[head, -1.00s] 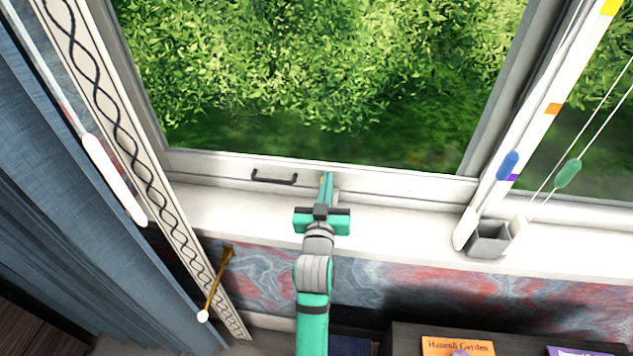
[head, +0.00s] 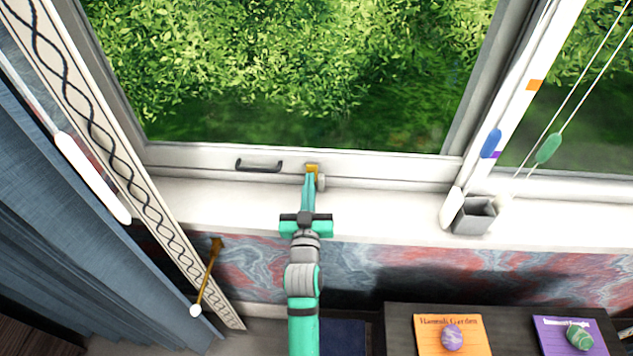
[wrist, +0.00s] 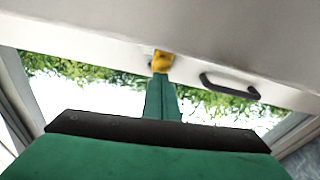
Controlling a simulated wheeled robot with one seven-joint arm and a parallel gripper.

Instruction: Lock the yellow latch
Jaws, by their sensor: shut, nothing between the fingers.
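The yellow latch (head: 312,169) sits on the white bottom rail of the window, to the right of the dark handle (head: 260,165). A small grey round part shows just right of the latch. My gripper (head: 309,178) is shut and empty, with its teal fingertips at the latch, partly covering its lower part. In the wrist view the yellow latch (wrist: 163,61) stands right at the tips of my closed fingers (wrist: 161,77); they appear to touch, though I cannot be sure. The dark handle (wrist: 229,86) is to the right there.
The white sill (head: 380,217) below is mostly clear. A grey square cup (head: 474,216) stands at its right. Blind cords with blue (head: 491,143) and green (head: 549,148) pulls hang at right. A curtain (head: 50,230) is at left. Books with stones lie at lower right.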

